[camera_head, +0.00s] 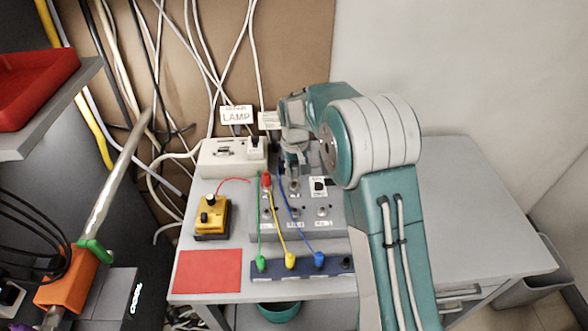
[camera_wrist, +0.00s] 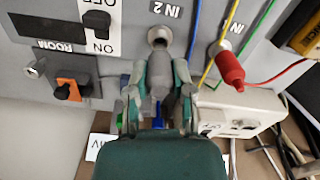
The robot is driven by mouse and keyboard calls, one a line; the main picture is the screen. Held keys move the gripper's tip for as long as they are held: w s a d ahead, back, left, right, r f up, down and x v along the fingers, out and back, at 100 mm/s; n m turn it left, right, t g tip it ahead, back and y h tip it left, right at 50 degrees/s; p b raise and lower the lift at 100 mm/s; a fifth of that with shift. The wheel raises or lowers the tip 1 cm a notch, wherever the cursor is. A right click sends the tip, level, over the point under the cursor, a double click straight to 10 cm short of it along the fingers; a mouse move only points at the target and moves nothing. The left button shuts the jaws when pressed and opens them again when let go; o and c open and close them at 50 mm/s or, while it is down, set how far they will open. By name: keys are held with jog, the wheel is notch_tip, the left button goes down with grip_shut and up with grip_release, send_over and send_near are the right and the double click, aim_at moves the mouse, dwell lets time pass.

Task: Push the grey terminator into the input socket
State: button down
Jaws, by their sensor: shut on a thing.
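My gripper (camera_wrist: 157,95) is shut on the grey terminator (camera_wrist: 158,74), a small grey cylinder between the fingers in the wrist view. The terminator's tip points at a round metal input socket (camera_wrist: 159,36) on the grey panel, below an upside-down "IN" label. The tip overlaps the socket's lower edge in the picture; I cannot tell whether it has entered. In the head view my gripper (camera_head: 295,145) is over the back of the grey box (camera_head: 292,228), and the terminator is not clearly visible there.
A red plug (camera_wrist: 230,70) sits in the neighbouring input, with cables close by. A black switch (camera_wrist: 97,22) and an orange-based switch (camera_wrist: 70,90) are left of the gripper. The head view shows a yellow device (camera_head: 212,217), red mat (camera_head: 208,271) and clear table at right (camera_head: 470,225).

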aim_at(294, 166)
jog(key=shift+f, duration=1.45)
jog(key=shift+c, duration=2.1)
grip_release()
jog(key=shift+r, duration=0.15)
notch_tip(294, 166, up, 12)
jog(key=shift+f, duration=0.2)
